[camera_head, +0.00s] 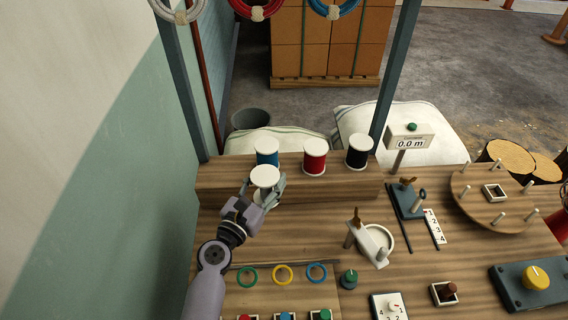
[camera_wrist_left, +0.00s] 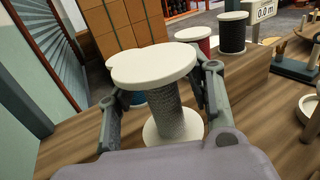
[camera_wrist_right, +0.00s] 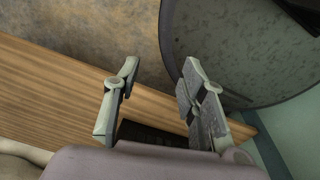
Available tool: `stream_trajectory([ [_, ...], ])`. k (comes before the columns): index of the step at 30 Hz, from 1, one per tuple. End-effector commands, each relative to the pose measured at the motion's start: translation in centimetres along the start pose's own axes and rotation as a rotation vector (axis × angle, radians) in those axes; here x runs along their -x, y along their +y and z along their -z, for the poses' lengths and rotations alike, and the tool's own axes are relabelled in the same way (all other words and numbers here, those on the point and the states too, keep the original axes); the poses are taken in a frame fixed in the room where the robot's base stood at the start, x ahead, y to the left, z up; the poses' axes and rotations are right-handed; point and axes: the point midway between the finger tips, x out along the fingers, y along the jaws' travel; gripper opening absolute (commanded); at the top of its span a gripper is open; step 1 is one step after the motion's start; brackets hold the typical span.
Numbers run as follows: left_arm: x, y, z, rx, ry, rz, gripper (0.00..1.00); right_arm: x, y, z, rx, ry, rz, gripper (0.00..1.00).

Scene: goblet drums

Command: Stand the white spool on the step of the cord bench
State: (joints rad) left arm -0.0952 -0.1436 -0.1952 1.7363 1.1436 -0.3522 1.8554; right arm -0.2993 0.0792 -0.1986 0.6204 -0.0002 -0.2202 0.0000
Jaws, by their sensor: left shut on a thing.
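My left gripper (camera_head: 265,192) is shut around the middle of the white spool (camera_head: 265,176). The spool is upright, with white end discs; in the left wrist view its wound middle (camera_wrist_left: 178,110) looks grey, between the two fingers (camera_wrist_left: 160,95). It is at the front left of the raised step (camera_head: 225,174) of the cord bench (camera_head: 330,230), in front of the blue spool (camera_head: 267,153). I cannot tell whether its base touches wood. The red spool (camera_head: 315,157) and black spool (camera_head: 359,151) stand on the step. My right gripper (camera_wrist_right: 160,75) is open and empty, outside the head view.
Green, yellow (camera_head: 283,274) and blue rings lie on the bench front. A crank device (camera_head: 372,244), a pegged round board (camera_head: 492,197) and a length counter (camera_head: 410,138) are to the right. A post (camera_head: 183,85) and the wall are left.

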Motion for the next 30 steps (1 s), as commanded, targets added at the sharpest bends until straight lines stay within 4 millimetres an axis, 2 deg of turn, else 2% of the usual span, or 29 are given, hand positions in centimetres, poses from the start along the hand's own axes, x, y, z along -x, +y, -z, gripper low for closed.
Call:
stream_trajectory([
  [5, -1.3, 2.4, 0.0, -0.006, -0.001, 0.013, 0.15, -0.7, 0.7, -0.3, 0.002, -0.003, -0.008, 0.38],
  [15, -3.7, 11.4, 0.4, -0.007, -0.002, 0.010, 0.15, -4.5, 0.3, -0.6, 0.002, -0.003, -0.005, 0.38],
  [21, -4.9, 15.7, 0.4, -0.004, -0.002, 0.011, 0.15, -7.1, -0.4, -0.7, -0.001, -0.001, 0.004, 0.38],
  [25, -5.2, 17.0, 0.1, -0.002, 0.000, 0.013, 0.15, -7.6, -0.8, -0.7, -0.001, 0.000, 0.008, 0.38],
  [30, -5.3, 17.2, 0.6, 0.000, 0.000, 0.013, 0.15, -8.3, -0.8, -0.7, 0.000, 0.000, 0.008, 0.38],
])
